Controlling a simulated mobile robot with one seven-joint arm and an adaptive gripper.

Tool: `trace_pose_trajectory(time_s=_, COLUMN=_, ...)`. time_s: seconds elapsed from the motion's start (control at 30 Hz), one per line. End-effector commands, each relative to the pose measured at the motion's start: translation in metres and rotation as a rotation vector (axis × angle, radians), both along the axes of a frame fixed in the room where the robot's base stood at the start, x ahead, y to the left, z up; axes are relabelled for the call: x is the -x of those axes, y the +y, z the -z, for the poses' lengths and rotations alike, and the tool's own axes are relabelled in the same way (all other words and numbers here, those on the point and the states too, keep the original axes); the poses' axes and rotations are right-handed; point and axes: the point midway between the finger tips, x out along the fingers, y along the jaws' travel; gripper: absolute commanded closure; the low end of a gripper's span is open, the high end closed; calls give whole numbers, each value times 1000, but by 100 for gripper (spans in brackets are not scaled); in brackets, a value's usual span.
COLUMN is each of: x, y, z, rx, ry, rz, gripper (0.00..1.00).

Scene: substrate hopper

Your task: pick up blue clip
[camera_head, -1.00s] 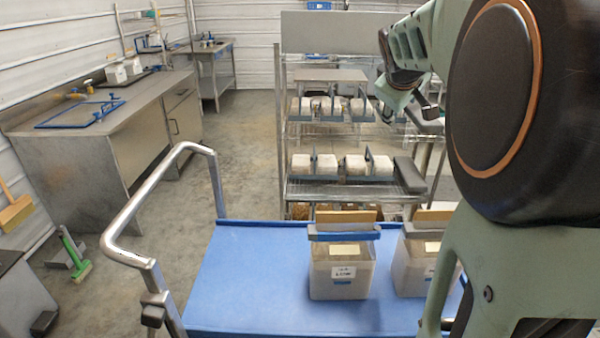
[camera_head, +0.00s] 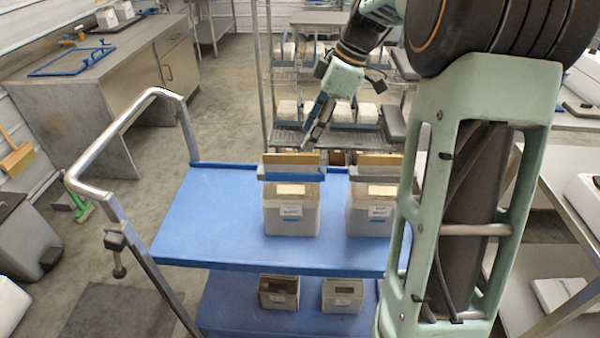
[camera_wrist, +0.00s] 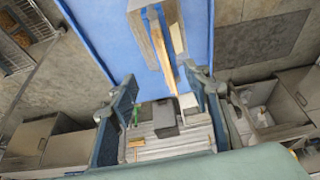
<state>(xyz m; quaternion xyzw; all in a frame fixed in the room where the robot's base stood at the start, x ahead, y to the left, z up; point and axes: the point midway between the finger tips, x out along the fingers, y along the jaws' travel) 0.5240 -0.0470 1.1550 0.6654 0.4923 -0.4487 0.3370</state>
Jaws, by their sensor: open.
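The blue clip (camera_head: 291,177) is a straight blue bar across the top front of the left pale bin (camera_head: 291,214) on the cart, in front of a tan board. My gripper (camera_head: 316,128) points down from above, beyond and slightly right of that bin in the head view, apart from the clip. In the wrist view its two dark blue fingers (camera_wrist: 160,84) stand wide apart with nothing held between them. The tan board (camera_wrist: 164,58) shows at the top middle there.
The blue cart top (camera_head: 205,215) is bare left of the bins. A second bin (camera_head: 372,221) with a grey bar stands to the right. A metal cart handle (camera_head: 120,130) rises at left. A wire rack (camera_head: 290,140) with bagged blocks stands behind.

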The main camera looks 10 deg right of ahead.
Motion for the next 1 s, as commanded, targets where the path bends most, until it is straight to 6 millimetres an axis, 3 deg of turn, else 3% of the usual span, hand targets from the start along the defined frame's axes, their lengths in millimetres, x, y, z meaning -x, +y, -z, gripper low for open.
trace_pose_trajectory(time_s=0.33, x=-3, y=21, z=41, rx=-18, ry=5, rz=-21, gripper=55)
trace_pose_trajectory(time_s=0.57, x=-3, y=27, z=58, rx=-17, ry=3, rz=-21, gripper=55)
trace_pose_trajectory(time_s=0.8, x=-3, y=38, z=91, rx=-17, ry=4, rz=-19, gripper=55)
trace_pose_trajectory(time_s=1.0, x=-5, y=41, z=101, rx=-15, ry=0, rz=-18, gripper=55)
